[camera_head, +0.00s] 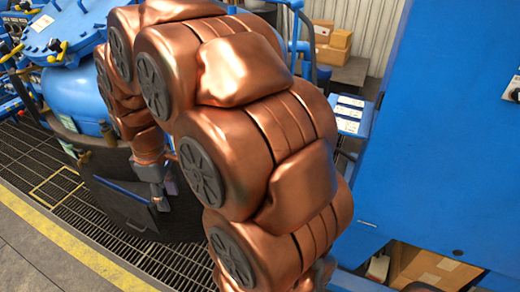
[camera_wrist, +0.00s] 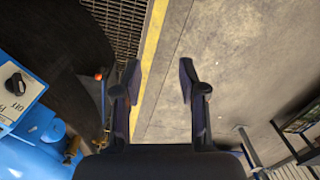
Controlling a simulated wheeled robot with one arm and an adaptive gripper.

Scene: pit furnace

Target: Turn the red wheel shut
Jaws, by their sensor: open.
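I cannot make out a red wheel in either view. In the wrist view my gripper (camera_wrist: 159,75) is open, its two dark fingers apart with nothing between them, above grey floor and a yellow line. A blue vessel (camera_head: 80,97) with a round blue lid (camera_head: 60,28) stands at the left in the head view. My copper-coloured arm crosses the middle of that view and hides much of what lies behind it. A small orange knob (camera_wrist: 98,76) shows just left of the fingers in the wrist view.
A dark curved housing (camera_head: 125,205) stands below the vessel on floor grating (camera_head: 45,165). A yellow floor line (camera_head: 75,245) runs along the front. A large blue cabinet (camera_head: 450,130) fills the right. Cardboard boxes (camera_head: 332,42) stand at the back. A black selector knob (camera_wrist: 15,84) shows in the wrist view.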

